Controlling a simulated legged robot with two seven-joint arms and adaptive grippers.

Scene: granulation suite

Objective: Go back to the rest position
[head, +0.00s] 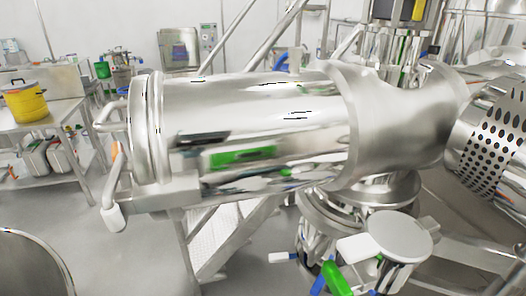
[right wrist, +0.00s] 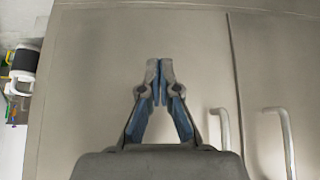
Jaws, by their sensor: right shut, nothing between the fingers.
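My right gripper (right wrist: 159,82) shows in the right wrist view with its two fingertips together. It is shut and holds nothing. Behind it is a flat grey-beige cabinet front (right wrist: 100,50), and no contact between the two can be seen. Neither gripper shows in the head view, and my left gripper is in no view.
A large steel cylinder (head: 250,110) fills the middle of the head view, with a perforated drum (head: 492,135) at right. A side table with a yellow pot (head: 25,101) stands at left. Two cabinet handles (right wrist: 222,128) (right wrist: 285,140) stick out right of my gripper.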

